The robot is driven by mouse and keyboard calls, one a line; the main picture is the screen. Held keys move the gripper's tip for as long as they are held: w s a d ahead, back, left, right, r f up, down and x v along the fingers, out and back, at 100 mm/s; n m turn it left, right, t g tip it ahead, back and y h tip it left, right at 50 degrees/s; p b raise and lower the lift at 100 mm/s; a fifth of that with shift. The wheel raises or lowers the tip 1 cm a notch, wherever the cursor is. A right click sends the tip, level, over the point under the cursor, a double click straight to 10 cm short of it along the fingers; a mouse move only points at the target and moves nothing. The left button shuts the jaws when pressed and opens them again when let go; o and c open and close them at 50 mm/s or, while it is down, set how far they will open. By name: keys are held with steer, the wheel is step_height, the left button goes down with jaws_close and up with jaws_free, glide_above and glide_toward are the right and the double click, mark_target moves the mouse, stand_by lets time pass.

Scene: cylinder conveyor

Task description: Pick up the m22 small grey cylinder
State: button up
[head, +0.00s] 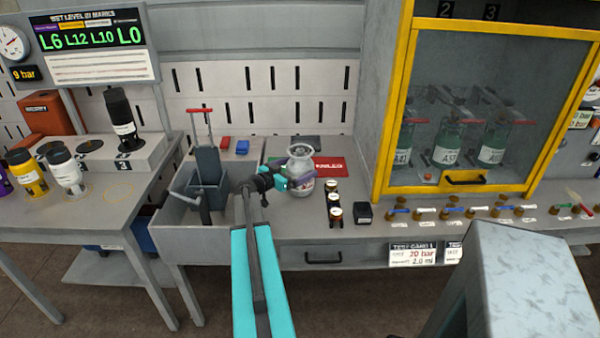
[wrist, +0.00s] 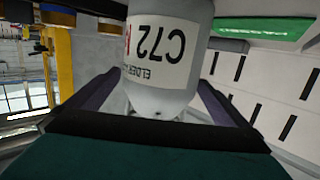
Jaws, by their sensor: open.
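A small grey cylinder (head: 300,160) stands on the bench, left of the yellow-framed cabinet. In the wrist view the same grey cylinder (wrist: 160,60) fills the middle, its label upside down and reading C72; I see no M22 mark. My gripper (head: 283,182) is at its left side in the head view. In the wrist view my gripper (wrist: 160,98) is open, with one dark finger on each side of the cylinder. I cannot tell whether the fingers touch it. My gripper hides part of the cylinder in the head view.
A grey tub (head: 205,225) with a red-handled device is just left. Several small round fittings (head: 334,198) and a black block (head: 363,212) are to the right. A red card (head: 330,167) lies behind. The yellow-framed cabinet (head: 470,110) holds green cylinders.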

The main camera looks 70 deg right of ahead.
steer(key=shift+x, duration=0.8)
steer(key=c, duration=1.7)
steer(key=shift+r, duration=0.1)
steer(key=c, duration=0.3)
steer(key=shift+r, duration=0.1)
steer(key=s+a+r+b, duration=0.1)
steer(key=a+r+b, duration=0.1)
steer(key=a, duration=0.5)
steer(key=s+a+r+b, duration=0.2)
steer(key=a+b, duration=0.1)
steer(key=a, duration=0.5)
steer(key=shift+a+r+b, duration=0.3)
steer(key=shift+r+b, duration=0.05)
steer(key=shift+r, duration=0.05)
